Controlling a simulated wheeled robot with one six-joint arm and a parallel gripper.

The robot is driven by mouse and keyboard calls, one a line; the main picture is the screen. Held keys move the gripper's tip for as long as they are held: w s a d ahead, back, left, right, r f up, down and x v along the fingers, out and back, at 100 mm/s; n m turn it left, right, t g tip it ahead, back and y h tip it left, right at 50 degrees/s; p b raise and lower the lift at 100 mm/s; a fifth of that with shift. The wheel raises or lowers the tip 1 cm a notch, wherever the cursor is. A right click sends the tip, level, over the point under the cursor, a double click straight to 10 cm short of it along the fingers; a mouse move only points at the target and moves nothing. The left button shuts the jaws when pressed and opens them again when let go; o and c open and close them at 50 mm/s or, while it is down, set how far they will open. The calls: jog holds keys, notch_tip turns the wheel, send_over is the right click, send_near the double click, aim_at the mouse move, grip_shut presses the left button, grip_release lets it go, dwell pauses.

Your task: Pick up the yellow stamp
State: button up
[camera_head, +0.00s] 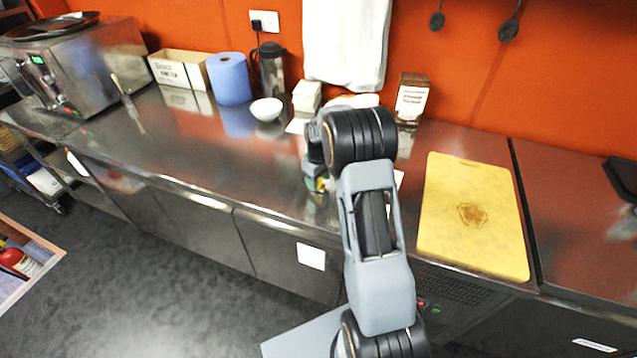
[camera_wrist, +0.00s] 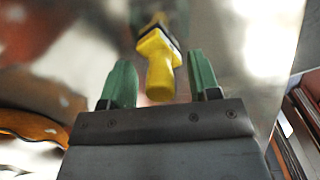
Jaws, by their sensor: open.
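The yellow stamp (camera_wrist: 158,68) shows in the wrist view on the shiny steel counter, with a thick yellow handle toward my gripper and a dark band near its far end. My gripper (camera_wrist: 162,82) is open, with one green finger on each side of the stamp's handle. I see a gap between the handle and each finger, so it is not clamped.
A yellow cutting board (camera_head: 455,244) lies right of my arm. A white bowl (camera_head: 266,109), blue paper roll (camera_head: 229,79), dark-lidded flask (camera_head: 271,70) and brown-white box (camera_head: 411,98) stand toward the wall. The steel counter (camera_head: 190,150) is mostly clear left of my arm.

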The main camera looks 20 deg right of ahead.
jog(key=shift+f, duration=0.35)
jog(key=c, duration=1)
jog(key=shift+r, duration=0.1)
